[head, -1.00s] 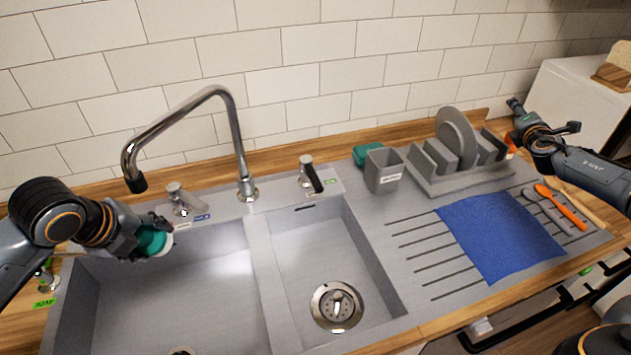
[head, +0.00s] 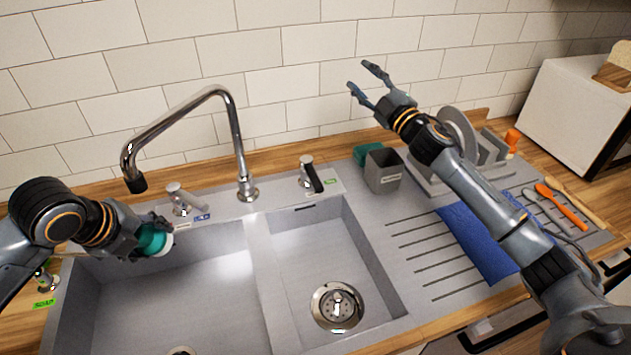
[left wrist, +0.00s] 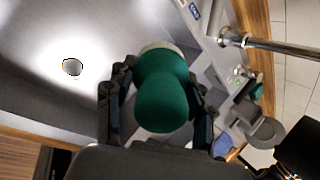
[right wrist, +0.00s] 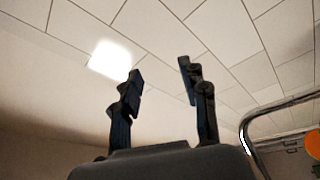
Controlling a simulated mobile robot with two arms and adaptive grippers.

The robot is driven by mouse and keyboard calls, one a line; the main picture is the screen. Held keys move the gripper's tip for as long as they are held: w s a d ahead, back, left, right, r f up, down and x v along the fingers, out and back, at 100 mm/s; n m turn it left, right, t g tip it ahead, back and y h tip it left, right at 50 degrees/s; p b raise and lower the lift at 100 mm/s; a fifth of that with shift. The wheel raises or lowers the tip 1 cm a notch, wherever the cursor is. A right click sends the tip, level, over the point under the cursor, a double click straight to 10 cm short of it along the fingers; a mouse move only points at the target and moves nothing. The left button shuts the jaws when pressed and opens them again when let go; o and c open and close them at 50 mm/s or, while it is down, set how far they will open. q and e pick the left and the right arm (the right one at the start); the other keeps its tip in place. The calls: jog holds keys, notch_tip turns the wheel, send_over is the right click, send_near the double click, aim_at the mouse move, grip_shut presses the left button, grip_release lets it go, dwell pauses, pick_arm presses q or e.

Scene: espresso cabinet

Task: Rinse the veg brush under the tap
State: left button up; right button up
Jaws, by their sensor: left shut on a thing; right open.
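The veg brush (head: 153,240) has a green grip and a pale head. My left gripper (head: 146,236) is shut on it above the left basin, below and near the tap spout. The brush's green grip (left wrist: 163,92) also shows between the fingers in the left wrist view. The chrome tap (head: 238,140) arches over the left basin (head: 190,290); no water is seen running from it. Lever handles stand left (head: 181,200) and right (head: 310,175) of the tap base. My right gripper (head: 364,78) is open and empty, raised before the tiled wall; its spread fingers show in the right wrist view (right wrist: 160,85).
A grey caddy (head: 383,170) and green sponge (head: 364,154) stand behind the drainboard. A dish rack (head: 440,180) with plates and a blue cloth (head: 470,235) lie partly behind my right arm. The right basin (head: 300,245) is empty.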

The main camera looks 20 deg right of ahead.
jog(key=s+a+f+m, duration=0.2)
jog(key=s+a+f, duration=0.1)
jog(key=a+f, duration=0.45)
jog(key=m+g+h, duration=0.2)
jog(key=m+h, duration=0.3)
jog(key=m, duration=0.5)
send_near(316, 182)
jog(key=w, duration=1.1)
jog(key=shift+w+d+f, duration=0.1)
jog(key=shift+d+f, duration=0.25)
jog(key=shift+f, duration=0.05)
grip_shut()
